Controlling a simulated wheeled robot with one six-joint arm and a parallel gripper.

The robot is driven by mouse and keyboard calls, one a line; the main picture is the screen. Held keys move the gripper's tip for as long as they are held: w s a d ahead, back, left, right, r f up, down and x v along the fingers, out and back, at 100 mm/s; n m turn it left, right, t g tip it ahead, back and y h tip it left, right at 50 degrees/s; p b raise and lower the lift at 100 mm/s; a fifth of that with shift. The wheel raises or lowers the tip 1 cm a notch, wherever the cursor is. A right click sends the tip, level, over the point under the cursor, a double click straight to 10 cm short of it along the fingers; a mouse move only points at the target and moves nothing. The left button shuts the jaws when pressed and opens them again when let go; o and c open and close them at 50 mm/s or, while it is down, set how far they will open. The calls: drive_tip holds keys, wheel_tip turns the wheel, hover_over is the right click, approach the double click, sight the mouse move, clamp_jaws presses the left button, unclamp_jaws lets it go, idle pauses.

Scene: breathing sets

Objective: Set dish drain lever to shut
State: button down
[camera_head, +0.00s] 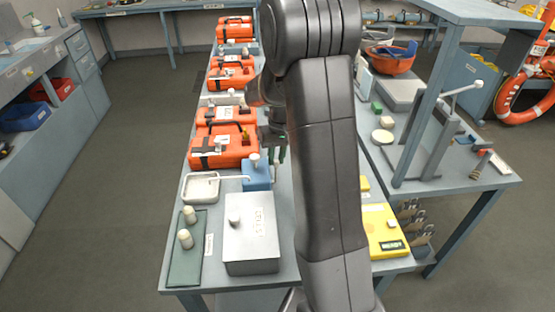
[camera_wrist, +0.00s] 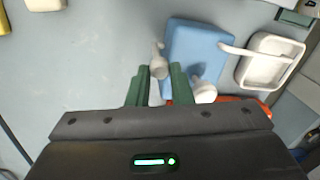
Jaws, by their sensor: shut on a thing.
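The dish drain is a blue block (camera_head: 257,178) with a pale spout reaching over a white dish (camera_head: 187,190). In the wrist view the blue block (camera_wrist: 200,45) is right of centre, with the dish (camera_wrist: 244,74) on its right. A pale lever (camera_wrist: 158,58) stands at the block's left side. A round pale knob (camera_wrist: 204,93) is on the block's lower part. My gripper (camera_wrist: 160,75) has green fingers, shut on the lever with its end showing between the tips. In the head view my gripper (camera_head: 276,150) is beside the block, partly hidden by my arm.
Orange cases (camera_head: 224,148) stand in a row behind the block. A grey metal box (camera_head: 250,240) and a green mat (camera_head: 186,265) with pale knobs are in front. A yellow device (camera_head: 384,235) is at the right. My arm hides the table's middle.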

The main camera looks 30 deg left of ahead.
drive_tip(key=shift+w+a+r, duration=0.1)
drive_tip(key=shift+w+a, duration=0.1)
drive_tip(key=shift+w, duration=0.2)
drive_tip(key=c, duration=1.4)
unclamp_jaws()
drive_tip(key=shift+w, duration=0.1)
drive_tip(key=shift+o, duration=0.5)
drive_tip(key=shift+w+f, duration=0.15)
drive_tip(key=shift+f, duration=0.05)
wheel_tip(320, 180, up, 14)
drive_tip(key=d+b, duration=0.1)
drive_tip(key=shift+w, duration=0.35)
drive_tip(key=shift+f, duration=0.15)
wheel_tip(320, 180, down, 14)
drive_tip(key=s+a+p, duration=0.1)
drive_tip(key=shift+s, duration=0.15)
